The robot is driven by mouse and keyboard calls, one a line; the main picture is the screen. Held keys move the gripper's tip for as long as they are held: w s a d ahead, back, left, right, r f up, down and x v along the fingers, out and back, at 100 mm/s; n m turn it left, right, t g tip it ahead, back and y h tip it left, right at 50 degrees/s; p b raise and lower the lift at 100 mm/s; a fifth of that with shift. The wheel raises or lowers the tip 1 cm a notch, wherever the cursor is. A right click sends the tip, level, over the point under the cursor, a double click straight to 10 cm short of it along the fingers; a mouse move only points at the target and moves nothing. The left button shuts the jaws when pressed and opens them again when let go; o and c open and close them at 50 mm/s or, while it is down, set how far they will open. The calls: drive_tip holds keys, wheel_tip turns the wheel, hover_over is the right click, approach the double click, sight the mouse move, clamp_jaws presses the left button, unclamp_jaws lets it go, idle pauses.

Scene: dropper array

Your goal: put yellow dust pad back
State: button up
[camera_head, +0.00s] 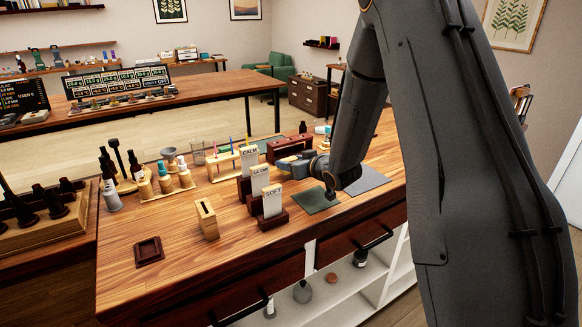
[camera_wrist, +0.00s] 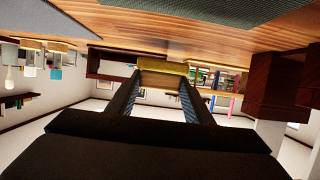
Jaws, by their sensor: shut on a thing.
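My gripper (camera_head: 288,163) reaches left over the wooden table, behind the white cards in the head view. In the wrist view, which shows the table upside down at the top, its two dark fingers (camera_wrist: 160,88) are closed on a yellow pad (camera_wrist: 163,67). The pad lies across the fingertips, close to the table surface; I cannot tell whether it touches it. In the head view I cannot make out the pad. A dark red wooden rack (camera_head: 290,146) stands just behind the gripper. A small empty dark red tray (camera_head: 149,251) lies at the front left.
Stands with cards (camera_head: 271,206) are close in front of the gripper. A slotted wood block (camera_head: 206,219), bottles (camera_head: 165,180) and a pen rack (camera_head: 225,157) stand left of it. A green mat (camera_head: 316,200) and grey mat (camera_head: 369,179) lie near my arm. The front-left tabletop is mostly clear.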

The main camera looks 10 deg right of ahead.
drive_tip(key=shift+f+p, duration=0.3)
drive_tip(key=shift+f, duration=0.7)
drive_tip(key=shift+f, duration=0.1)
drive_tip(key=o, duration=0.9)
drive_tip(key=shift+o, duration=0.2)
drive_tip(key=shift+b+v, duration=1.6)
drive_tip(key=shift+v, duration=2.25)
drive_tip(key=shift+s+a, duration=0.1)
drive_tip(key=shift+s, duration=0.05)
